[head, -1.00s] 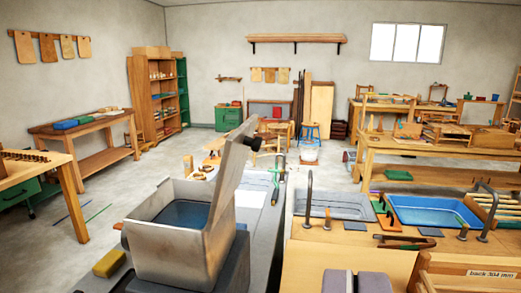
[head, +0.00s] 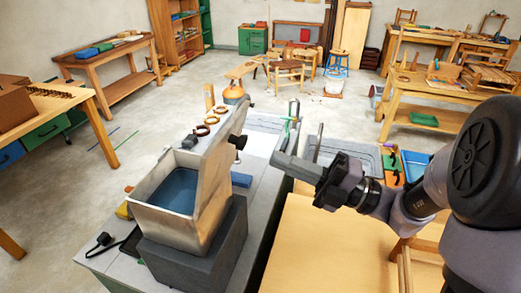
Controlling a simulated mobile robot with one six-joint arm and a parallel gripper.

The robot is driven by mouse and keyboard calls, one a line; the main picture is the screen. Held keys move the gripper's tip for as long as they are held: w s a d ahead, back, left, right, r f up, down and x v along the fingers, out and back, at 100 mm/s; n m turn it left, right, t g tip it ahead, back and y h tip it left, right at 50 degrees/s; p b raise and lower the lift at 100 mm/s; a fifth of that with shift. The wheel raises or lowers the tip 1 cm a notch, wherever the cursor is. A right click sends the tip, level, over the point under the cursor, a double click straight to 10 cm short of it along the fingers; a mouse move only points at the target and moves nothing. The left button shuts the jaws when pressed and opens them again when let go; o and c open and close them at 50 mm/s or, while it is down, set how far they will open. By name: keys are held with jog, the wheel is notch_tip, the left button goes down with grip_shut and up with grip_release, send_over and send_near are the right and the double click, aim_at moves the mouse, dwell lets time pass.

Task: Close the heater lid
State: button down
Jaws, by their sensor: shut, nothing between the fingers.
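The heater (head: 165,224) is a grey metal box with blue water inside, standing on a dark grey block on the bench at left of centre. Its lid (head: 219,170) is open, standing steeply upright along the box's right side and leaning to the right at the top. A black knob (head: 238,141) sticks out of the lid's right face. My gripper (head: 281,163) is to the right of the lid, pointing left, with a visible gap between them. It is shut and empty.
The grey bench top (head: 110,260) carries wooden rings (head: 202,131) behind the heater and a dark corded item (head: 103,241) in front-left. Upright metal rods and a grey tray (head: 352,150) stand near my gripper. A bare wooden tabletop (head: 325,245) lies below my arm.

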jog(key=x, duration=0.5)
jog(key=shift+w+a, duration=0.1)
jog(key=shift+a, duration=0.05)
jog(key=shift+r, duration=0.1)
